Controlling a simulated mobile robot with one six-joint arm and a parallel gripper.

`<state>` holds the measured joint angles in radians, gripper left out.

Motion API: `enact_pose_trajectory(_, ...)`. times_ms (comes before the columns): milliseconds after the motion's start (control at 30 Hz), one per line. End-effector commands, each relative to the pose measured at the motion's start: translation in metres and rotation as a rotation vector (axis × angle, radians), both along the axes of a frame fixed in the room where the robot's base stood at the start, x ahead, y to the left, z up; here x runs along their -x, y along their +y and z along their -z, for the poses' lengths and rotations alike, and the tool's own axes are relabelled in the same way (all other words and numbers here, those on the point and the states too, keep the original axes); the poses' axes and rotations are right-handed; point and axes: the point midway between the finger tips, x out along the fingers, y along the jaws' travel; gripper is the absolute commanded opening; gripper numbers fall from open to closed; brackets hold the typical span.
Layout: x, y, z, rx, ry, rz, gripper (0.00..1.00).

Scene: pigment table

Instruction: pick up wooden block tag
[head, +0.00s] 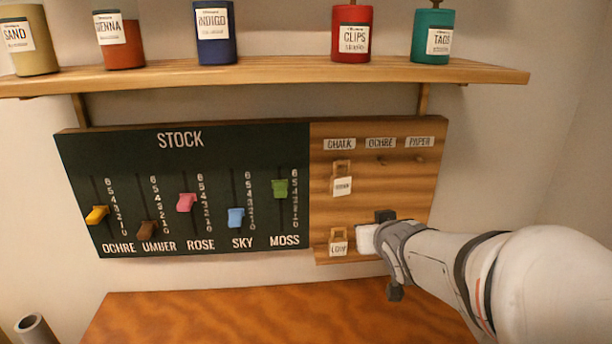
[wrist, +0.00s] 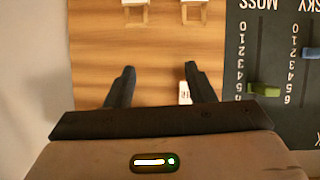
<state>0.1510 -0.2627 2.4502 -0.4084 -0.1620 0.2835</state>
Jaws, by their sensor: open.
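The tags are small wooden blocks with white labels on the wooden board (head: 390,185) at the right of the head view. One tag (head: 342,186) hangs under the CHALK label, and another, seemingly marked LOW (head: 338,243), is at the lower edge. A white piece (head: 366,240) beside my gripper is partly hidden and may be another tag. In the wrist view, two tags (wrist: 136,12) (wrist: 194,11) show at the top edge, and a white label (wrist: 185,92) shows beside the right finger. My gripper (wrist: 159,68) is open and empty in front of the board.
The dark STOCK panel (head: 180,140) with several coloured sliders adjoins the board's left side. A shelf (head: 280,72) with several jars runs above. A wooden tabletop (head: 240,315) lies below and looks clear. Pegs under OCHRE and PAPER look empty.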

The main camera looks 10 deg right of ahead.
Motion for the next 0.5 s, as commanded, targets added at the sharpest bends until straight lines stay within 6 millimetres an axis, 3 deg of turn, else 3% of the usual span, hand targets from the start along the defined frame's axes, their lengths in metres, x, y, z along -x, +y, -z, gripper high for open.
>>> enact_pose_trajectory(200, -0.041, 0.011, -0.033, -0.047, -0.267, -0.146, 0.49)
enact_pose_trajectory(500, -0.053, 0.029, -0.057, -0.121, -0.448, -0.294, 0.49)
